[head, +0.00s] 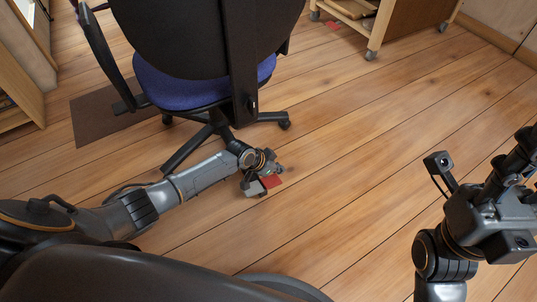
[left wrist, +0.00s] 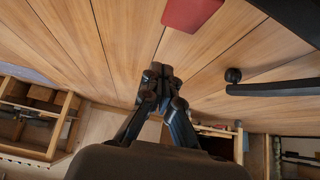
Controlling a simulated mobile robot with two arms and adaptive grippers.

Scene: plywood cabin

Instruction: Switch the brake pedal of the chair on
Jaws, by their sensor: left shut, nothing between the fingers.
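The office chair (head: 185,40) has a black back, a blue seat (head: 190,85) and a black star base with casters (head: 284,124). In the left wrist view one chair leg (left wrist: 270,87) with its caster (left wrist: 233,75) is at the right. My left gripper (head: 264,172) is low over the floor beside the base, shut and empty; its fingers also show in the left wrist view (left wrist: 160,75). A flat red piece (head: 272,181) is close to it and shows in the left wrist view (left wrist: 190,12); I cannot tell whether it is the brake pedal or a floor mark. My right gripper (head: 520,150) is at the right edge, partly cut off.
A wooden cart (head: 372,52) on casters stands at the top right with another red patch (head: 333,26) beside it. A dark brown mat (head: 98,116) lies left of the chair. Wooden furniture (head: 20,75) is at the left. The plank floor on the right is clear.

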